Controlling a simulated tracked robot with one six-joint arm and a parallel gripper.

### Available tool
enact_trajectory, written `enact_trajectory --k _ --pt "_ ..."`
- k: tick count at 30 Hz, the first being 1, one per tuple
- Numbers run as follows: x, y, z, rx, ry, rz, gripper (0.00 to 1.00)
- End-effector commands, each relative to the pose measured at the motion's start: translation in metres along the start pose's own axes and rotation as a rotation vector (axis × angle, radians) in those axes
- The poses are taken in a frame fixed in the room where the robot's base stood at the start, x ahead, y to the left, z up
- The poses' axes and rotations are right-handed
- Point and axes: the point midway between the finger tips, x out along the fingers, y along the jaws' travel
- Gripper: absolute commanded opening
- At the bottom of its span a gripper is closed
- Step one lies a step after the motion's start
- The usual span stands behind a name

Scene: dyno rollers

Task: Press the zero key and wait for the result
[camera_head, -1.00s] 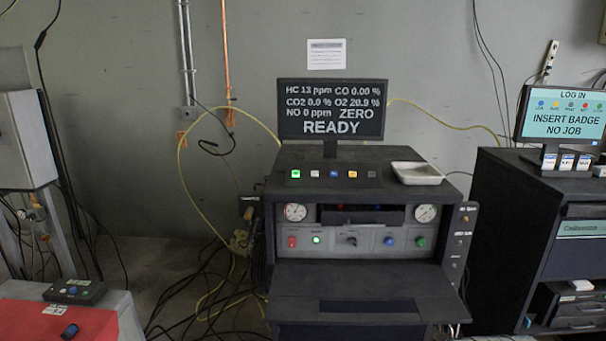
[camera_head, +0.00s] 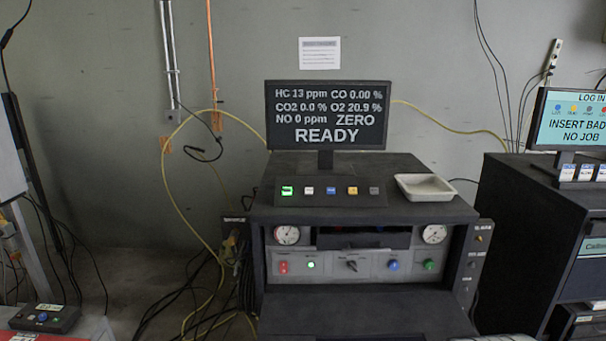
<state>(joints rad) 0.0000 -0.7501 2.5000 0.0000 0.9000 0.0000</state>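The analyser bench (camera_head: 362,270) stands ahead, a dark cabinet with gauges and knobs on its front. A monitor (camera_head: 327,115) on top reads HC 13 ppm, CO 0.00 %, CO2 0.0 %, O2 20.9 %, NO 0 ppm, ZERO and READY. Below the monitor a key strip (camera_head: 318,199) carries a row of small keys: a lit green key (camera_head: 287,190), a white key (camera_head: 309,190), a blue key (camera_head: 331,190), a yellow key (camera_head: 352,190) and a grey key (camera_head: 374,190). Their labels are too small to read. My gripper is not in view.
A white tray (camera_head: 426,196) lies on the bench top at the right. A second dark cabinet (camera_head: 530,225) at the right bears a screen (camera_head: 572,120) reading INSERT BADGE NO JOB. A small control box (camera_head: 44,319) is at the lower left. Cables (camera_head: 205,290) hang left of the bench.

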Motion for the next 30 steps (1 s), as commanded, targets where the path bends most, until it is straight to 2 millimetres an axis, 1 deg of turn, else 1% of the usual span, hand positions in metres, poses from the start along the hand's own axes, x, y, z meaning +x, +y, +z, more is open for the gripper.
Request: enact_trajectory --k 9,21,30 --pt "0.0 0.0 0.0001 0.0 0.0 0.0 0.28" --pt "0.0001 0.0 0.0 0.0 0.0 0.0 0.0" --pt "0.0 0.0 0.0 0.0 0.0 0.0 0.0"
